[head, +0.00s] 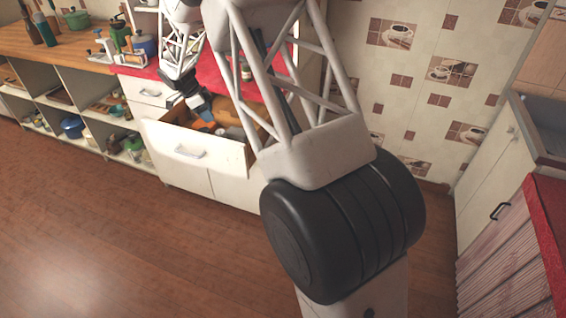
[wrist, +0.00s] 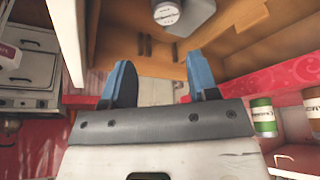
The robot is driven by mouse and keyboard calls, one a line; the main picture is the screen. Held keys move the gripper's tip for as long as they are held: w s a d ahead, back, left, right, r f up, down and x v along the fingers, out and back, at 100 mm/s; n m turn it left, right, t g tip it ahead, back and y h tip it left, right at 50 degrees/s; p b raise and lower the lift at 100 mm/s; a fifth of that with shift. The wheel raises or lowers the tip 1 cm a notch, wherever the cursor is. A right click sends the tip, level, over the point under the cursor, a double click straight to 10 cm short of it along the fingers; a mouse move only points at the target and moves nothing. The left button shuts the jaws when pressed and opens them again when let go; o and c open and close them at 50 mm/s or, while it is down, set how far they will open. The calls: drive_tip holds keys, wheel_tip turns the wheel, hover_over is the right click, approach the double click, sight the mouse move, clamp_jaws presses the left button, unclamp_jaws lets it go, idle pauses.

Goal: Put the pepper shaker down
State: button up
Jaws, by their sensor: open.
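My gripper (wrist: 162,78) is open, with its two blue fingers apart and nothing between them in the wrist view. In the head view my gripper (head: 203,108) is over the open drawer (head: 202,150). A small round metal-topped container (wrist: 166,13), which looks like the pepper shaker, is beyond the fingertips at the top edge of the wrist view, apart from them. It is inside the wooden drawer (wrist: 115,25). Its label is not readable, and I cannot pick it out in the head view.
A grey object (wrist: 193,18) is beside the metal-topped container. A small bottle (head: 246,72) stands on the red counter.

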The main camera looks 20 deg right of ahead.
drive_tip(key=s+d+r+n+t+y, duration=0.1)
drive_tip(key=s+d+r+n, duration=0.25)
drive_tip(key=s+r, duration=0.8)
drive_tip(key=s+d+r+n+y, duration=0.15)
drive_tip(key=s+r+n, duration=0.5)
drive_tip(key=s, duration=0.75)
drive_tip(key=s+d+r+n+t+y, duration=0.1)
drive_tip(key=s+n, duration=0.8)
drive_tip(key=s, duration=2.2)
drive_tip(key=shift+s+d+r+t+y, duration=0.25)
drive_tip(key=shift+d+r+t+y, duration=0.2)
drive_tip(key=shift+t, duration=0.15)
